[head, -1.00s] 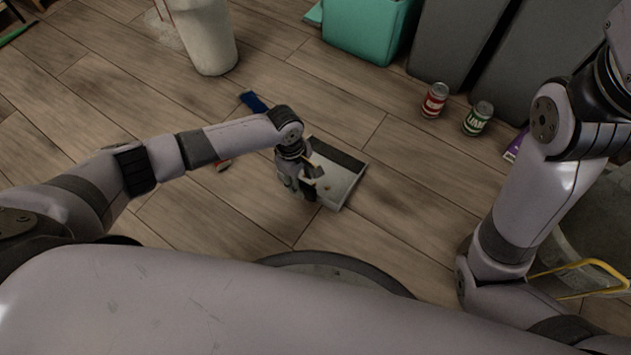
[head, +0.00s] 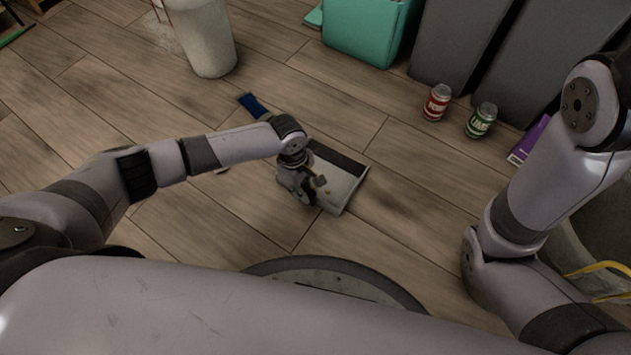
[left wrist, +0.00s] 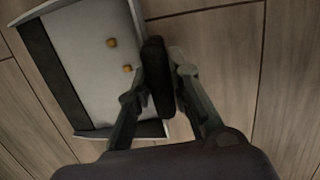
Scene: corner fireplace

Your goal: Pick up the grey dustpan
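The grey dustpan (head: 345,187) lies on the wooden floor in front of me, with a dark strip along its far edge. In the left wrist view the dustpan (left wrist: 85,60) fills the upper left, with two small brown bits on it. My left gripper (head: 318,188) is at its near left side. In the left wrist view the fingers of my left gripper (left wrist: 160,88) stand on both sides of a black upright piece at the pan's edge, seemingly its handle, and appear to press on it. My right gripper is out of view.
A blue-ended brush (head: 253,105) lies behind my left arm. A red can (head: 437,102) and a green can (head: 481,120) stand at the right, near a purple box (head: 530,140). A white bin (head: 202,38), a teal bin (head: 365,30) and grey bins (head: 455,40) stand behind.

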